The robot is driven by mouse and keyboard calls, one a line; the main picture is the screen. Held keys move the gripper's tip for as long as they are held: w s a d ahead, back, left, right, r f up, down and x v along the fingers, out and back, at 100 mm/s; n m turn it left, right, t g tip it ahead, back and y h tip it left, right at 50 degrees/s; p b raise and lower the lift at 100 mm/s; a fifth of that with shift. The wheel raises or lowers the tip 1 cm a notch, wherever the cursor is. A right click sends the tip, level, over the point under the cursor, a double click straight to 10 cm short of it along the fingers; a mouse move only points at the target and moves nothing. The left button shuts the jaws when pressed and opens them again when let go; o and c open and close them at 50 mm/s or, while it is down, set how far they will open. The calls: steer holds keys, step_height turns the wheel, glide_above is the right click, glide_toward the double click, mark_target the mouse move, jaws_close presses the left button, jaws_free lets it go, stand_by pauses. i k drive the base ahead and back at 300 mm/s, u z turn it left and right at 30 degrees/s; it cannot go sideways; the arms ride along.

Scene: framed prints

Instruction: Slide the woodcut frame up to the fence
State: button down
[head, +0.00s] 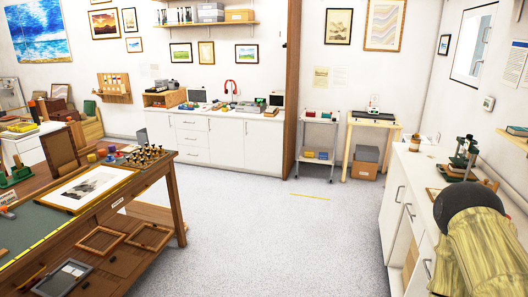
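A framed print (88,187), a dark picture on white in a thin wooden frame, lies flat on the workbench (40,228) at the left. It may be the woodcut frame; its label cannot be read. An upright brown wooden panel (60,150) stands just behind it. I cannot tell whether this panel is the fence, or whether the print touches it. A yellow strip (38,246) runs along the bench near its front edge. My gripper is not in view.
Small dark-and-gold pieces (146,155) and coloured blocks (110,150) stand on the bench behind the print. Empty frames (101,240) lie along its lower front. A white counter (440,190) with a green press (463,158) is at the right.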

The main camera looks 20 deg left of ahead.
mark_target(73, 197)
steer(key=u, duration=1)
steer(key=i, duration=1.55)
steer(key=u, duration=0.7)
steer(key=i, duration=0.75)
steer(key=u, duration=0.05)
